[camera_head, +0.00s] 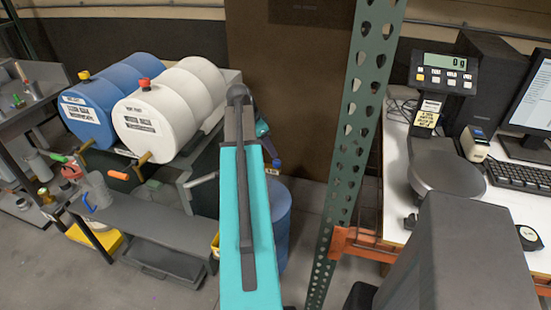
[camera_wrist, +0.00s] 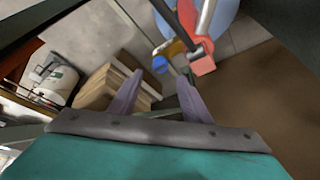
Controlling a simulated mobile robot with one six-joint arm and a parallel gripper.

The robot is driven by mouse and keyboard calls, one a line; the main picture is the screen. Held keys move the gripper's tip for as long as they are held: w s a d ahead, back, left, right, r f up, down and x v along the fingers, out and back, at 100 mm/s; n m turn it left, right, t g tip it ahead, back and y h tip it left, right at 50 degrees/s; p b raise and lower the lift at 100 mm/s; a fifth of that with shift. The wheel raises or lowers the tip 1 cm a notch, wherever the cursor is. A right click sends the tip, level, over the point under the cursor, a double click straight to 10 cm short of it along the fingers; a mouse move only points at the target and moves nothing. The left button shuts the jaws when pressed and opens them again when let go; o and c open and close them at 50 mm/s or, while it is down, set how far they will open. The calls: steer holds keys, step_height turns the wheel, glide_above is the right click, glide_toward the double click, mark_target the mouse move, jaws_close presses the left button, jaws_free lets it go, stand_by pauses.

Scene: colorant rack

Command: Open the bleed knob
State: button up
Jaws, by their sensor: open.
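I cannot tell for certain which part is the bleed knob. Just beyond the fingertips are a blue knob-like end (camera_wrist: 160,64) on a yellow-brown fitting, and a red part (camera_wrist: 203,64) on a metal rod. They appear apart from the fingers. My teal arm hides most of the gripper in the head view.
A green perforated rack post (camera_head: 352,130) stands right of my arm. Beyond it a desk holds a scale (camera_head: 447,180) and a keyboard (camera_head: 518,180). A grey bench (camera_head: 150,220) lies left. In the wrist view, a white bucket (camera_wrist: 58,82) and stacked boxes (camera_wrist: 103,92) stand left.

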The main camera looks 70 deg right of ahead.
mark_target(277, 161)
steer(key=shift+p+x, duration=0.85)
steer(key=shift+x, duration=3)
steer(key=c, duration=1)
